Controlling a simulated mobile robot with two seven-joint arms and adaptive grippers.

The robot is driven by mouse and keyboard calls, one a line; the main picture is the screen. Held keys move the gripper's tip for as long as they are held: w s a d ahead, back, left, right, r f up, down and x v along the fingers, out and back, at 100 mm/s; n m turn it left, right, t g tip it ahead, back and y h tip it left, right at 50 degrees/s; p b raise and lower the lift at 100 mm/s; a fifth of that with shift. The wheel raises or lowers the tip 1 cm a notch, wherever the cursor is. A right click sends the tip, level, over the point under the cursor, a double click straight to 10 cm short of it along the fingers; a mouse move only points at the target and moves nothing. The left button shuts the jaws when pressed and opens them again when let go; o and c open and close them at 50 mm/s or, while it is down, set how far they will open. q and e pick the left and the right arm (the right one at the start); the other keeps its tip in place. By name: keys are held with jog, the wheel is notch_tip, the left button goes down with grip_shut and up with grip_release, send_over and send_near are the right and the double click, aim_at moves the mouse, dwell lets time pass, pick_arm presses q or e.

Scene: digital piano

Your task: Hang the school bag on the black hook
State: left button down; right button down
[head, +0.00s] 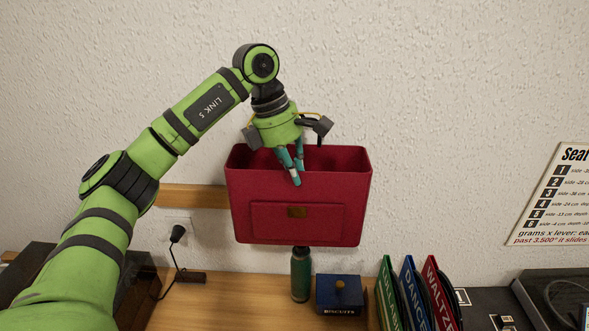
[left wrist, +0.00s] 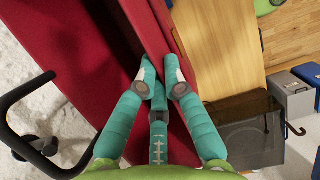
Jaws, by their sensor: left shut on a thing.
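The school bag (head: 335,187) is a red, open-topped bag with a front pocket and a small brass-coloured clasp. It looks upright and in front of the wall. My left gripper (head: 297,178) comes down from above and is shut on the bag's front upper edge. In the left wrist view, its teal fingers (left wrist: 160,90) close around the red edge of the bag (left wrist: 95,45). A curved black piece (left wrist: 30,145) shows against the white wall there; I cannot tell whether it is the hook. No hook is clear in the head view. My right gripper is out of view.
A wooden rail (head: 193,196) runs along the wall behind the bag.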

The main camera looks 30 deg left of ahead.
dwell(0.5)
pick_arm(q)
jog(key=c, duration=1.3)
grip_release()
jog(key=shift+o, duration=0.2)
jog(key=shift+s+f, duration=0.1)
jog(key=shift+p+v, duration=0.4)
jog(key=shift+v, duration=2.1)
jog(key=v, duration=1.2)
